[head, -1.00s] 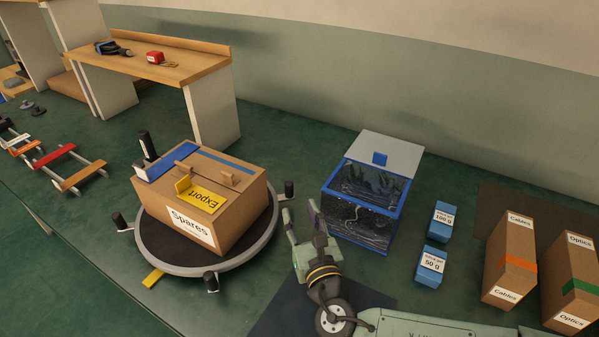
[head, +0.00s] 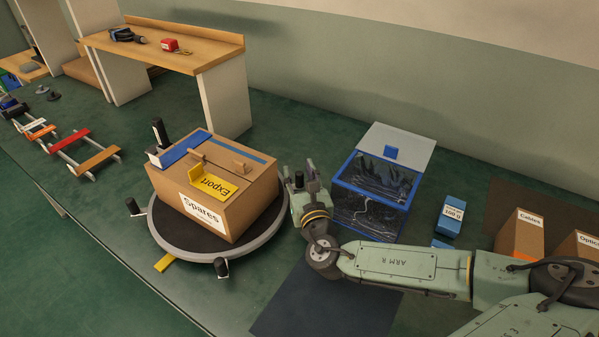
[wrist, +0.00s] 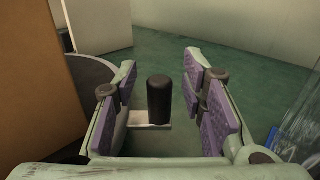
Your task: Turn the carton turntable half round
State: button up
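The carton (head: 250,212) is a brown box with a white "Spares" label and a yellow "Export" tag, resting on the turntable (head: 170,229). The turntable is a dark disc with a grey rim and black upright handle pegs around it. My gripper (head: 300,177) is at the turntable's right side, with its fingers apart around one black peg (head: 299,181). In the wrist view, this peg (wrist: 160,100) stands between the purple finger pads with a gap on both sides. The carton's side fills the left of that view.
A blue-edged clear box (head: 368,217) with a grey lid stands just right of my gripper. Blue weights (head: 451,215) and "Cables" (head: 520,236) and "Optics" cartons are farther right. A wooden shelf (head: 190,58) stands behind the turntable. A yellow tab (head: 164,262) lies at its front edge.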

jog(key=shift+c, duration=0.2)
grip_shut()
dwell(0.6)
